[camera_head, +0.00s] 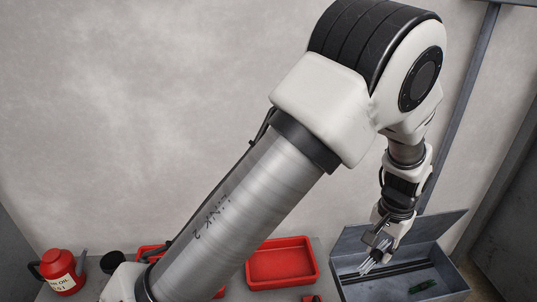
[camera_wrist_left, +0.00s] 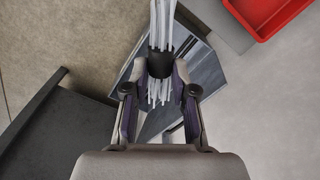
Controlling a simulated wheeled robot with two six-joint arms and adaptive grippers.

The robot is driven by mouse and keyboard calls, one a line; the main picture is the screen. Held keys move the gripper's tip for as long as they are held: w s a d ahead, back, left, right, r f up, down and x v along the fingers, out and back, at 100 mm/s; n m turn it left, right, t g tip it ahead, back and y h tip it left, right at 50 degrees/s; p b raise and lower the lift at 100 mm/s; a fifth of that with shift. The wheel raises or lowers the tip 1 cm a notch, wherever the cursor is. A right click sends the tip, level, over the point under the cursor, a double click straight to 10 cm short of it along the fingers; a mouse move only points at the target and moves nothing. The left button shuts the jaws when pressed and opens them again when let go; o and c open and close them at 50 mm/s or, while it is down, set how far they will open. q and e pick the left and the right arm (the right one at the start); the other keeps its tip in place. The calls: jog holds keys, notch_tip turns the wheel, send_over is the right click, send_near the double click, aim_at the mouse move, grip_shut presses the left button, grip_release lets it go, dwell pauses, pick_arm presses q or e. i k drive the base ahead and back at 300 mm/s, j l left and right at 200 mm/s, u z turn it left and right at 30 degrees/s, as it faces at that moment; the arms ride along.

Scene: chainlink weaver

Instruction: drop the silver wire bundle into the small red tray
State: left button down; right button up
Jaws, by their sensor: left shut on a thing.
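My left gripper (camera_head: 381,248) is shut on the silver wire bundle (camera_head: 368,267), over the open grey metal box at the right. In the left wrist view the bundle (camera_wrist_left: 162,25) is a sheaf of pale wires with a black band, between the fingers of the gripper (camera_wrist_left: 159,92). A red tray (camera_head: 282,282) stands on the bench left of the box and looks empty. A corner of a red tray (camera_wrist_left: 266,22) shows at the wrist view's upper right. Another red tray (camera_head: 150,251) is mostly hidden behind my left arm. My right gripper is out of view.
The grey metal box (camera_head: 352,243) has its lid raised at the back. Dark rods (camera_head: 405,268) and a green piece (camera_head: 422,286) lie in it. A red oil can (camera_head: 62,272) stands at the far left.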

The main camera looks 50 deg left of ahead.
aim_at(277, 263)
jog(key=u, duration=1.4)
